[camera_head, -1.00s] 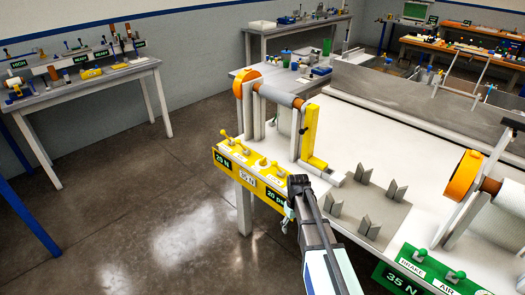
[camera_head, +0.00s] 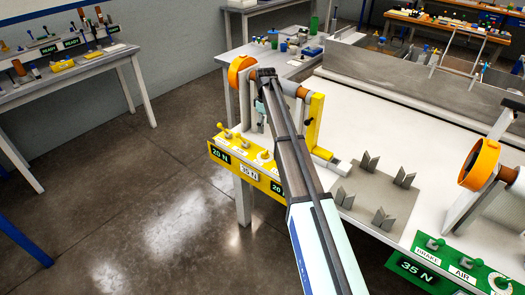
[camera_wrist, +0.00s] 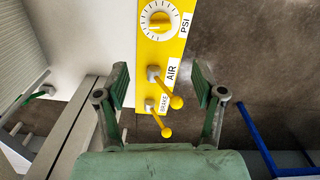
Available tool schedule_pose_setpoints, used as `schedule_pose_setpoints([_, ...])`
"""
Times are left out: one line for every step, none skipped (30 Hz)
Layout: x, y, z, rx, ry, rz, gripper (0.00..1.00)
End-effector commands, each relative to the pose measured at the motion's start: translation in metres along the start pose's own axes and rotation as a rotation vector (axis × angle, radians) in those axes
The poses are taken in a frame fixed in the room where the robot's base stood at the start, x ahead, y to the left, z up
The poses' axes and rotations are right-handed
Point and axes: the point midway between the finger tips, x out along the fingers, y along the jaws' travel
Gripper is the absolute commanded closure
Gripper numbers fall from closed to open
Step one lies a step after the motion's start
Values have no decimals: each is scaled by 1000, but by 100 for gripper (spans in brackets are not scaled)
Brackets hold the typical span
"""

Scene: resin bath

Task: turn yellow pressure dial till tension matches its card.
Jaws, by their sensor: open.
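The yellow control panel (camera_head: 232,150) is on the table's near left edge. In the wrist view, the white pressure dial (camera_wrist: 159,22) marked PSI is at the top of the yellow panel. The yellow AIR lever (camera_wrist: 165,90) and BRAKE lever (camera_wrist: 158,119) are below it. My gripper (camera_wrist: 159,72) is open and empty, its fingers on either side of the AIR lever in the picture. My arm hides part of the panel in the head view.
An orange-ended roller (camera_head: 242,75) and a yellow upright (camera_head: 314,122) stand behind the panel, close to my gripper (camera_head: 266,73). V-shaped holders sit on a grey plate (camera_head: 365,195). A green panel (camera_head: 450,262) with levers is at right. Open floor lies left.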

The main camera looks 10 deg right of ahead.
Motion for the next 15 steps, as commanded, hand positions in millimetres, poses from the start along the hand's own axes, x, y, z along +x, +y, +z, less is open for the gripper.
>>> schedule_pose_setpoints([7,-1,0,0,-1,-2,31])
schedule_pose_setpoints([12,-1,1,0,-2,-2,31])
schedule_pose_setpoints([19,-1,1,1,-2,-2,31])
schedule_pose_setpoints([24,-1,0,1,-2,-2,31])
schedule_pose_setpoints([31,-1,0,1,-2,-2,31])
schedule_pose_setpoints([38,-1,1,1,-2,-3,31])
schedule_pose_setpoints([44,-1,1,1,-2,-2,31])
schedule_pose_setpoints([50,-1,0,1,-2,-2,31])
schedule_pose_setpoints([58,-1,0,1,-2,-3,31])
schedule_pose_setpoints([64,-1,0,1,-2,-2,31])
schedule_pose_setpoints([70,-1,0,1,-1,-2,31])
schedule_pose_setpoints([78,-1,0,1,-2,-3,31])
schedule_pose_setpoints([84,-1,0,1,-2,-2,31])
schedule_pose_setpoints([90,0,0,1,-1,-2,31])
schedule_pose_setpoints([98,-1,0,1,-2,-2,31])
